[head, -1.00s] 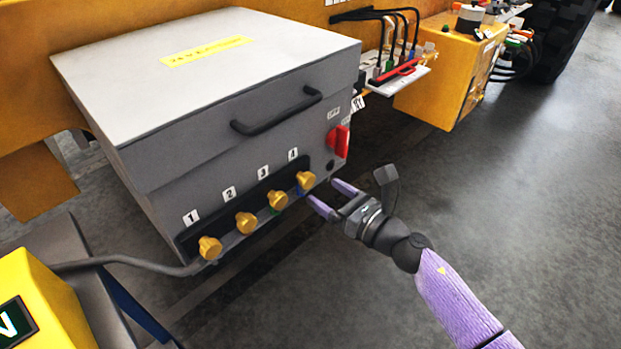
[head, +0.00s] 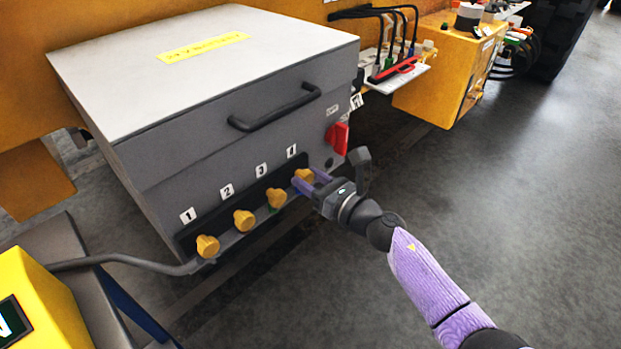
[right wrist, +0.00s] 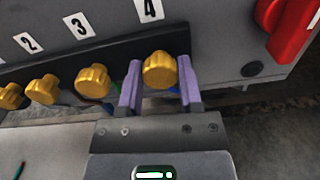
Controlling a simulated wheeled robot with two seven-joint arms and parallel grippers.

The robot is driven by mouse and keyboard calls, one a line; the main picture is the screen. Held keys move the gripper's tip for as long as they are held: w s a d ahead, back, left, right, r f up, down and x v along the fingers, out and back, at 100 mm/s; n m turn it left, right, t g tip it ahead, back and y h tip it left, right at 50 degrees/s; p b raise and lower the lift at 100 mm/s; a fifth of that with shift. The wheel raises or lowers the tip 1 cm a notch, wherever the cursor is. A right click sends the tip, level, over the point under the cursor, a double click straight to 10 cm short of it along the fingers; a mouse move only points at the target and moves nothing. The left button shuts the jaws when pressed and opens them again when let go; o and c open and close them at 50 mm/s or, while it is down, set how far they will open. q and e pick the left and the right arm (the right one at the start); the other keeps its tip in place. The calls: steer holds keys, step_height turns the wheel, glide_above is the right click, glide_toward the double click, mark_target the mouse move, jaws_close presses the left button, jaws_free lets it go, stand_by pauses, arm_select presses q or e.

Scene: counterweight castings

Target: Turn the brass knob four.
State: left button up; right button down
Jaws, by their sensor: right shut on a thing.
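The brass knob four (head: 303,176) is the rightmost in a row of knobs on the front of the grey box (head: 215,150), under the label 4 (head: 291,151). My right gripper (head: 311,181) has its two purple fingers on either side of it and is shut on it. In the right wrist view knob four (right wrist: 159,70) sits between the fingertips of the gripper (right wrist: 160,80). My left gripper is not in view.
Knob three (head: 276,198), knob two (head: 244,220) and knob one (head: 207,246) run to the left. A red switch (head: 337,138) is on the box up and right of knob four. A black handle (head: 275,107) sticks out above. Open floor lies to the right.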

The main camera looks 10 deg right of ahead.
stand_by(0.3)
steer(key=shift+m, duration=0.8)
steer(key=m+p, duration=0.1)
steer(key=m, duration=0.2)
steer(key=m+p, duration=0.1)
steer(key=m, duration=0.5)
steer(key=m+p, duration=0.1)
steer(key=m, duration=0.4)
steer(key=shift+d, duration=0.1)
steer(key=m+p, duration=0.1)
steer(key=m, duration=0.4)
steer(key=shift+f, duration=0.2)
steer(key=shift+m, duration=0.4)
steer(key=shift+c, duration=1.3)
jaws_free()
